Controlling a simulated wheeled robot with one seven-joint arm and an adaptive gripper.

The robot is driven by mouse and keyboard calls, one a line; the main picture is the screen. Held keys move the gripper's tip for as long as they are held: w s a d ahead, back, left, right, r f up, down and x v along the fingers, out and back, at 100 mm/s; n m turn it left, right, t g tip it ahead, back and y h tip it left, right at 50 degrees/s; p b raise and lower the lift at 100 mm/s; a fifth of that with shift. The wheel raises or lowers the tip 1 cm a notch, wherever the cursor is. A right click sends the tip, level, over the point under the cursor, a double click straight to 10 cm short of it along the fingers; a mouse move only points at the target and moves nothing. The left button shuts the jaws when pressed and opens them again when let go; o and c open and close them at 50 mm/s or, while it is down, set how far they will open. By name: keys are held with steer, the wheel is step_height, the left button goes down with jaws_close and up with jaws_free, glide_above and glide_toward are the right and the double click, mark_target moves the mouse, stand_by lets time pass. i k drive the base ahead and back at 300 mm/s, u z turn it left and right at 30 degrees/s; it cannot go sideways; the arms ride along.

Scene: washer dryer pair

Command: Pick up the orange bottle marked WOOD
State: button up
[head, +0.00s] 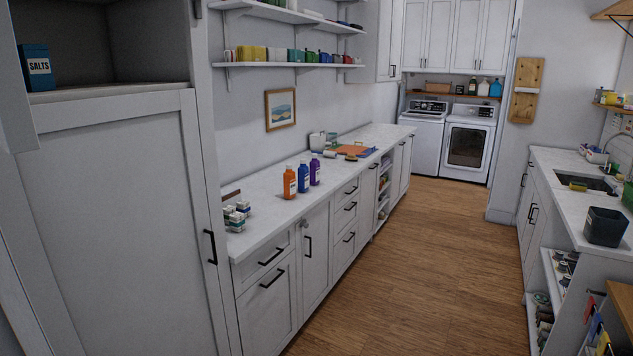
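An orange bottle (290,183) stands upright on the white countertop (262,216) along the left wall, near its front edge. My gripper is not in view.
Small boxes (237,214) sit left on the counter; boards and tools (355,150) lie farther back. A tall cabinet (125,225) fills the left foreground. The wooden floor (430,255) between the counters is clear. A dark bin (604,227) stands on the right counter.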

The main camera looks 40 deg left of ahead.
mark_target(289, 177)
steer(key=z, duration=0.1)
steer(key=i, duration=1.6)
steer(key=u, duration=0.7)
steer(key=i, duration=1.15)
steer(key=u, duration=1)
